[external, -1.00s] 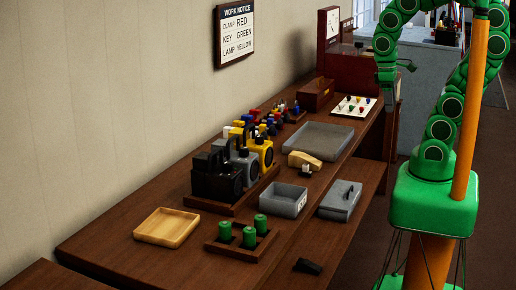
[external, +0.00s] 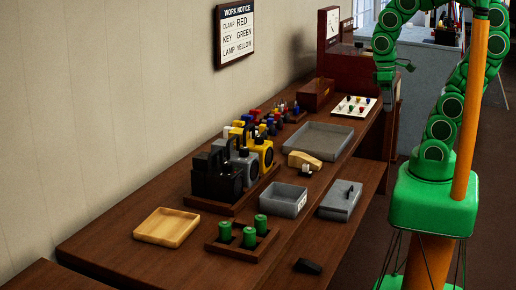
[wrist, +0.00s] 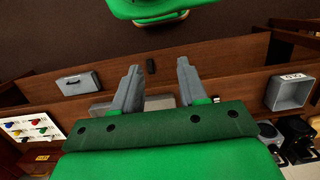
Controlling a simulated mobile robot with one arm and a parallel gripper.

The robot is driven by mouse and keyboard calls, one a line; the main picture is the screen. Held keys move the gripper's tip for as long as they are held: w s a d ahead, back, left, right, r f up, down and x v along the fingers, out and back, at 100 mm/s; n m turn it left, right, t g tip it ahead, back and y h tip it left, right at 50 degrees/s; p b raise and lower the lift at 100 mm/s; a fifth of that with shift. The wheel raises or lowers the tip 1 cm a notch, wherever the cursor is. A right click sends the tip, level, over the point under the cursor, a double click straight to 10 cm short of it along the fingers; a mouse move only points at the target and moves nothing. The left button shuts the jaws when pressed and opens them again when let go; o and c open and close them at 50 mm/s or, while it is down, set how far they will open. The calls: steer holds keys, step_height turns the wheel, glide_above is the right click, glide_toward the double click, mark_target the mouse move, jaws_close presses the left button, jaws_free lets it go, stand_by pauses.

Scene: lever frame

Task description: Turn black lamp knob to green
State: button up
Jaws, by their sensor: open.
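A black lamp-like unit (external: 217,180) with a round face stands at the near end of a wooden rack on the bench, beside grey and yellow ones. Its knob and any colour marks are too small to make out. Black units also show at the right edge of the wrist view (wrist: 297,130), partly cut off. My gripper (external: 398,68) hangs over the far right side of the bench in the external view, well away from the black unit. In the wrist view my gripper (wrist: 159,65) has its two grey fingers apart, with nothing between them.
A work notice (external: 235,35) reads clamp red, key green, lamp yellow. A white panel (external: 347,110) with coloured knobs lies at the back. A grey tray (external: 335,142), labelled grey bin (external: 285,200), grey lidded box (external: 340,204), wooden tray (external: 160,228) and several green cylinders (external: 249,236) occupy the bench.

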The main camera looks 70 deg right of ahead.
steer(key=w+a+r+m+t+y, duration=0.1)
steer(key=w+a+r+t+y, duration=0.15)
steer(key=w+a+r, duration=0.5)
steer(key=w+a+r+m+t+y, duration=0.2)
steer(key=w+a+r+y, duration=0.15)
steer(key=w+a, duration=0.65)
steer(key=w+a+r+m+t+y, duration=0.1)
steer(key=w+a+r+t+y, duration=0.15)
steer(key=w+a+r, duration=0.6)
steer(key=w+a+r+m+t, duration=0.4)
steer(key=w+a+r+m, duration=0.25)
steer(key=w+m, duration=0.25)
steer(key=w+a+r+m+t, duration=0.5)
steer(key=w+a+r+m, duration=0.1)
steer(key=w+r+m, duration=0.25)
steer(key=m+g+h, duration=1.1)
steer(key=m, duration=1.1)
glide_toward(227, 162)
steer(key=f, duration=0.1)
steer(key=shift+x, duration=3.95)
